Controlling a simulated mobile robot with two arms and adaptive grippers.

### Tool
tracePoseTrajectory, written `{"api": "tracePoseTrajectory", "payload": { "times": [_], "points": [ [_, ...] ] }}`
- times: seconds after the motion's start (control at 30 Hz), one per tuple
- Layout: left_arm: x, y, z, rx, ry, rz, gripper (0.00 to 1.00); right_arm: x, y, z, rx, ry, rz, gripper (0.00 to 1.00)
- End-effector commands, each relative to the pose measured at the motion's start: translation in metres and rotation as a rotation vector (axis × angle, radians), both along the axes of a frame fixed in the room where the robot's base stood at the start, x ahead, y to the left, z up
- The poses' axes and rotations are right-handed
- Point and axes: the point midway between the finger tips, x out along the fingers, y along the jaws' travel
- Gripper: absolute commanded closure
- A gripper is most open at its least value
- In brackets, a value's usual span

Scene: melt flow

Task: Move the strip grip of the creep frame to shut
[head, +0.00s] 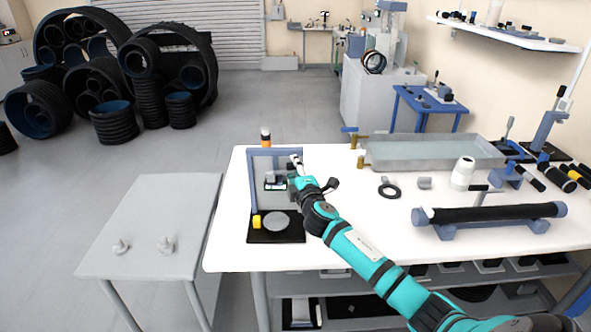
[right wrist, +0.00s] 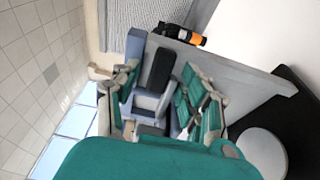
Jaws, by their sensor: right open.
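The creep frame (head: 254,185) is a blue-grey upright frame on a black base plate, at the left part of the white table in the head view. A round grey disc (head: 278,222) lies on its base, and it also shows in the right wrist view (right wrist: 262,150). My right gripper (head: 296,180) is at the frame's upper right. In the right wrist view my right gripper (right wrist: 160,98) is open, with the strip grip's black and grey-blue parts (right wrist: 158,70) between its teal fingers. I cannot tell contact or the grip's exact position. My left gripper is not in view.
An orange-banded black bottle (head: 265,137) stands behind the frame. A water tray (head: 430,152), a black ring (head: 389,191) and a black pipe on blue supports (head: 490,213) are to the right. A grey side table (head: 150,225) with two small pieces stands left.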

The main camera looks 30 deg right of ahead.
Motion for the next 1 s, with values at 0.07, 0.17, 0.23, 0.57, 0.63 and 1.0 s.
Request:
{"api": "tracePoseTrajectory", "payload": {
  "times": [0.07,0.17,0.23,0.57,0.63,1.0],
  "points": [
    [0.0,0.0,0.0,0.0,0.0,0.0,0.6,0.0,0.0,0.0,0.0,0.0,0.0,0.56],
    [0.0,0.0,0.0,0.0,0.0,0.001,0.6,0.0,0.0,0.0,0.0,0.0,0.0,0.6],
    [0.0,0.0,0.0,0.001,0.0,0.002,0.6,0.0,0.0,0.0,0.0,0.0,0.0,0.69],
    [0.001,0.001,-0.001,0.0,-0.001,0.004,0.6,0.0,0.001,0.002,0.001,-0.007,-0.008,1.0],
    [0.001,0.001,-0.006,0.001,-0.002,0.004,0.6,0.001,0.002,0.001,0.002,-0.01,-0.042,1.0],
    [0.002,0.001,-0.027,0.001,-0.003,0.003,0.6,0.0,0.005,0.007,0.0,-0.014,-0.277,1.0]
  ]
}}
